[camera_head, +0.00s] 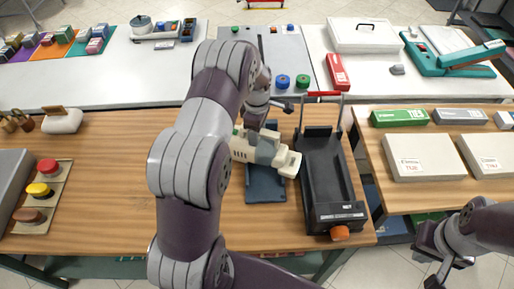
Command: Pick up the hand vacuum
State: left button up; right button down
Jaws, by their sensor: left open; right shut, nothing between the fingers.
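The hand vacuum (265,149), a cream and grey-green device, lies crosswise over a dark blue-grey pad (265,187) on the wooden table. My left arm reaches up the middle of the view and bends down over it. My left gripper (260,127) is open at the far side of the vacuum, pointing down at its upper part. I cannot tell whether the fingers touch it or are around it. My forearm hides part of the vacuum's left end. My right gripper (432,267) is shut and empty at the lower right, away from the vacuum.
A black tray-like device (325,175) with an orange knob stands close to the vacuum's right. A panel with red, yellow and brown buttons (43,193) is at the left. White boxes (424,157) lie on the right table. The wood left of my arm is mostly clear.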

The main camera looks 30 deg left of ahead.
pick_arm(q)
grip_shut()
dwell(1.5)
